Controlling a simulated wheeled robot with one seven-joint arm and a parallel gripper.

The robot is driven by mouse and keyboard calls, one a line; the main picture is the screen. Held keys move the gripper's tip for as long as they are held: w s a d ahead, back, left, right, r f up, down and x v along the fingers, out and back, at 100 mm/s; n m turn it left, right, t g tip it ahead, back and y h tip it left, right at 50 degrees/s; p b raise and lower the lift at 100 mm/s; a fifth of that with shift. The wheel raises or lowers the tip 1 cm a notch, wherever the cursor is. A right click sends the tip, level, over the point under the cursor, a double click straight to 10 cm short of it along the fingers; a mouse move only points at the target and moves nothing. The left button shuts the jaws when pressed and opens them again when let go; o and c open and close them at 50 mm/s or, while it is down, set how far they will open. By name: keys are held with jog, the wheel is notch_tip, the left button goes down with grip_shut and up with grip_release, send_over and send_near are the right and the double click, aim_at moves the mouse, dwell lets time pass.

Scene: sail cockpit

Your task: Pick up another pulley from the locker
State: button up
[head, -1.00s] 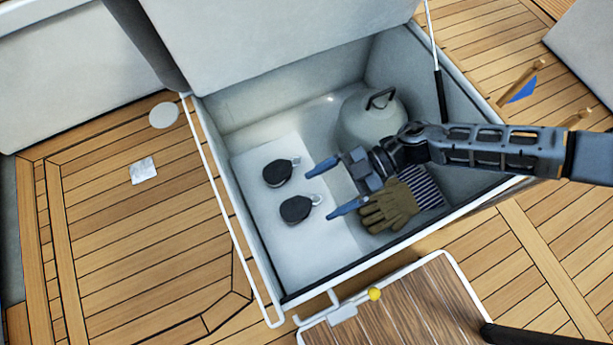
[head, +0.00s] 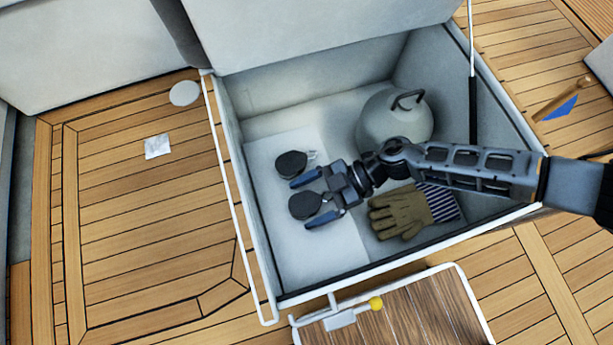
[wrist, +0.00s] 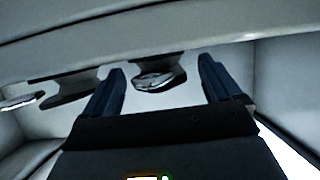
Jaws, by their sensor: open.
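Two black pulleys with metal shackles lie on the pale shelf inside the open locker (head: 262,250). The far pulley (head: 291,164) sits just beyond my gripper's upper finger. The near pulley (head: 304,205) lies in front of my gripper (head: 305,202), its shackle end between the two blue fingers. My gripper is open and nothing is held. In the wrist view, one pulley (wrist: 158,78) shows between the spread fingers, and the other pulley (wrist: 18,102) shows at the left edge. I cannot tell whether the fingers touch the near pulley.
The raised lid (head: 310,30) stands behind. A wooden table (head: 410,315) with a yellow knob is in front.

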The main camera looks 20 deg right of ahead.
jog(key=c, duration=1.2)
